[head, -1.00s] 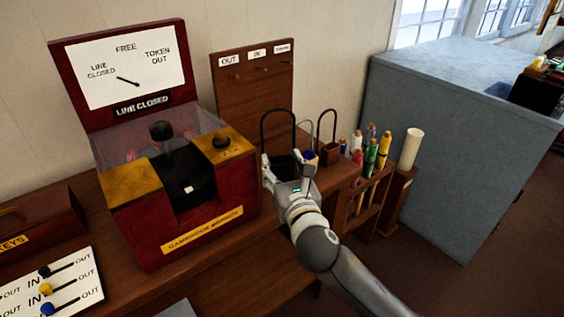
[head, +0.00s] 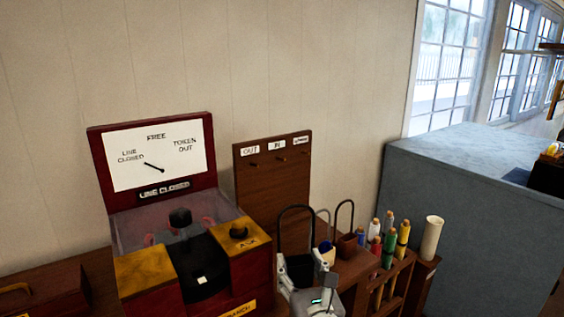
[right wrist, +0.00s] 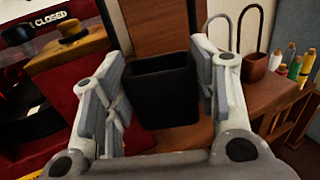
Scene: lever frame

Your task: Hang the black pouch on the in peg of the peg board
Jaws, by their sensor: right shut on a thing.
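The black pouch (head: 298,270) is a dark open-topped holder with a tall black loop handle standing up from it. My right gripper (head: 304,260) is shut on the pouch, which sits upright between the fingers in the right wrist view (right wrist: 162,92). The wooden peg board (head: 270,195) stands behind, higher than the pouch body. Its in peg (head: 281,159) is the middle one, below the IN label, and is bare. The loop's top is below the pegs in the picture and apart from them. My left gripper is not in view.
The red token machine (head: 195,240) stands left of the gripper. A rack of coloured rolls (head: 388,270) is further right. The wall above is clear.

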